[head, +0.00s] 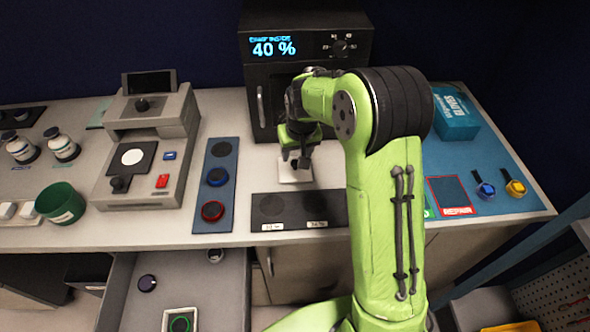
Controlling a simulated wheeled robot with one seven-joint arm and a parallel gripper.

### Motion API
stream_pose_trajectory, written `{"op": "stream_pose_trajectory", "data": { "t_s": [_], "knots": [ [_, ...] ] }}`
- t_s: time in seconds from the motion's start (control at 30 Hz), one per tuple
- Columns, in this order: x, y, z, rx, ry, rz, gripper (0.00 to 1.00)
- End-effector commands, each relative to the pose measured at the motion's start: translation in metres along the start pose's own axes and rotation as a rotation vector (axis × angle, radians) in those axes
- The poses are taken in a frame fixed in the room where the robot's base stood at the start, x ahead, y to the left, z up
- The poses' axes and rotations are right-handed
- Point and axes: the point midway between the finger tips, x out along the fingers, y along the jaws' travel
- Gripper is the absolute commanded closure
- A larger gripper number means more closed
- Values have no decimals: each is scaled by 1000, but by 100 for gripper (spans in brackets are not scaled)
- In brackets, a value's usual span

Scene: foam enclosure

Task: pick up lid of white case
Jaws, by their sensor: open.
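A small white square item (296,176) lies on the bench in front of the black cabinet, and my gripper partly hides it. I cannot tell whether it is the white case with its lid or the lid alone. My gripper (299,160) is open and points down directly over it, close to its top. I cannot tell whether the fingers touch anything. An open white box (166,323) with a green ring inside sits in the open drawer, cut off by the lower picture edge.
A black cabinet (259,60) showing 40 % stands behind. A dark panel with two round spots (310,209) lies in front; a blue strip of round pads (215,185) and a grey machine (150,190) are left. My arm hides the bench to the right. The drawer (225,290) is open below.

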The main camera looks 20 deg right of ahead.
Motion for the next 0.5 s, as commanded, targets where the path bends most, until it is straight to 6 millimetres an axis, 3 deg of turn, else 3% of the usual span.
{"op": "stream_pose_trajectory", "data": {
  "t_s": [0.23, 0.5],
  "knots": [
    [45, 0, 2, 1, -3, 0, 45],
    [49, -1, 1, 0, 0, 0, 45]
  ]
}}
